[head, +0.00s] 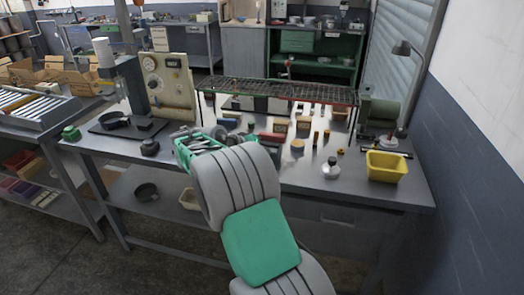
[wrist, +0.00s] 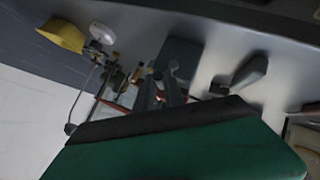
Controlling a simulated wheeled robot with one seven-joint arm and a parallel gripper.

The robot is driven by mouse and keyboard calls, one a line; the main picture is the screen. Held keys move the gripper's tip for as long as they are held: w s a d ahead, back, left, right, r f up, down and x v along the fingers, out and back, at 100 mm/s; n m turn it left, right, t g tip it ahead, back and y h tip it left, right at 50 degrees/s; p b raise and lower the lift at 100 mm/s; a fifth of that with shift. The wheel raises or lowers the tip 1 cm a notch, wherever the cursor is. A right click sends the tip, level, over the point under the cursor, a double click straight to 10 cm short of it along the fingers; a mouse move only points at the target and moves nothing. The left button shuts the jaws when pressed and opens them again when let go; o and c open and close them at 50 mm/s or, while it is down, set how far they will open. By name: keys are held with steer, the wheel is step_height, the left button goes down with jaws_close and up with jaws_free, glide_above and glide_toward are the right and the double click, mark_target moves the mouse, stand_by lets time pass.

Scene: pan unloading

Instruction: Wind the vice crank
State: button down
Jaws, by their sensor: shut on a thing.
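My arm reaches over the middle of the bench in the head view, and its end hides what is behind it. In the wrist view my gripper (wrist: 168,88) is dark and seen from behind. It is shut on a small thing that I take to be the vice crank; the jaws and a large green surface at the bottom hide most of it. A dark teal block (wrist: 180,55) stands just beyond the jaws. I cannot make out the vice's body or the crank's angle.
A yellow bin (head: 387,166) sits at the bench's right end; it also shows in the wrist view (wrist: 60,36). A lamp (head: 402,49) and a green cylindrical machine (head: 380,112) stand behind it. A wire rack (head: 275,91) spans the back. Several small parts lie between.

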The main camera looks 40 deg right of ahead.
steer(key=shift+f, duration=0.25)
steer(key=c, duration=1.6)
jaws_free()
steer(key=shift+c, duration=0.2)
steer(key=shift+o, duration=1)
steer(key=shift+r, duration=0.1)
steer(key=v, duration=0.7)
steer(key=shift+a+r+b, duration=0.2)
steer(key=shift+a+b, duration=0.1)
steer(key=shift+b, duration=0.1)
steer(key=shift+s, duration=0.1)
